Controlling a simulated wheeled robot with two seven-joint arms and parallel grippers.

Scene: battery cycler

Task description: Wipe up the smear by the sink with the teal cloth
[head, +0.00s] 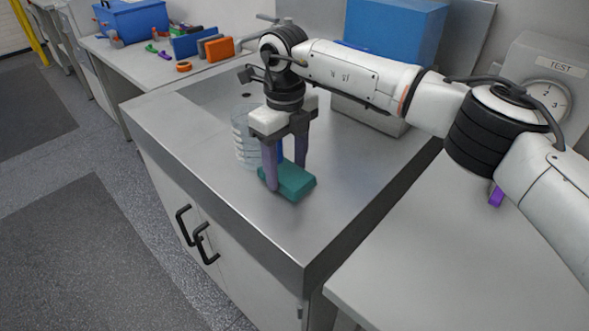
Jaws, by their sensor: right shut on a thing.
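The sink basin (225,88) is a recess at the far left of the counter. I cannot make out a smear; the arm and cloth may cover it. My left gripper is not in view.
A clear ribbed bottle (243,138) stands just left of the gripper, with something blue behind the fingers. A blue box (395,27) sits at the back. A gauge unit labelled TEST (543,85) stands on the right bench (450,245). The counter's front is clear.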

